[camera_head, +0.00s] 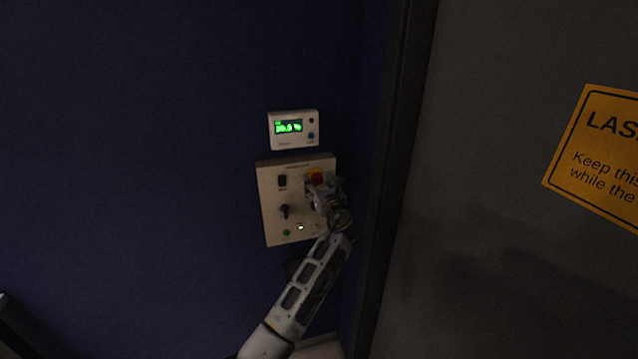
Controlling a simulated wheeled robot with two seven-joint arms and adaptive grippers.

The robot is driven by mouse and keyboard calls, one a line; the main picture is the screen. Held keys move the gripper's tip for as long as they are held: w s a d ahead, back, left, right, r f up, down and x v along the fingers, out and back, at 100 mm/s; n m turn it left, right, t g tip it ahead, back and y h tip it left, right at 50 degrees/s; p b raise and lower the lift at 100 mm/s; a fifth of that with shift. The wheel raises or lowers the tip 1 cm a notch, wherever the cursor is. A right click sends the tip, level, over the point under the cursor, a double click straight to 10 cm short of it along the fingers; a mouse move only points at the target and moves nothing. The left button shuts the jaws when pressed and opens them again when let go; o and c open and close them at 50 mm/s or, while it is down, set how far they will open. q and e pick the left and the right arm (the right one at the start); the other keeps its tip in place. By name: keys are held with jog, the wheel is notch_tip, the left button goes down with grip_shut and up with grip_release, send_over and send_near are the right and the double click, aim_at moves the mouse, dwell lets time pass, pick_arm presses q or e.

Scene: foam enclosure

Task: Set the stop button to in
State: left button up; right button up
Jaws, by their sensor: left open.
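The stop button (316,176) is a red cap with a yellow-orange surround at the upper right of a pale control panel (268,223) on the dark blue wall. My left gripper (318,188) is open at the panel, just below and in front of the button, and covers its lower part. I cannot tell whether it touches the button, or whether the button is in or out. My right gripper is not in view.
The panel also has a dark rocker switch (282,181), a black knob (285,211) and a green button (286,233). A white display unit (293,130) with green digits hangs above. A dark door frame (390,180) and a grey surface with a yellow warning sign (603,155) stand to the right.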

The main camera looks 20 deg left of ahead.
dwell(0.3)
pick_arm(q)
grip_shut()
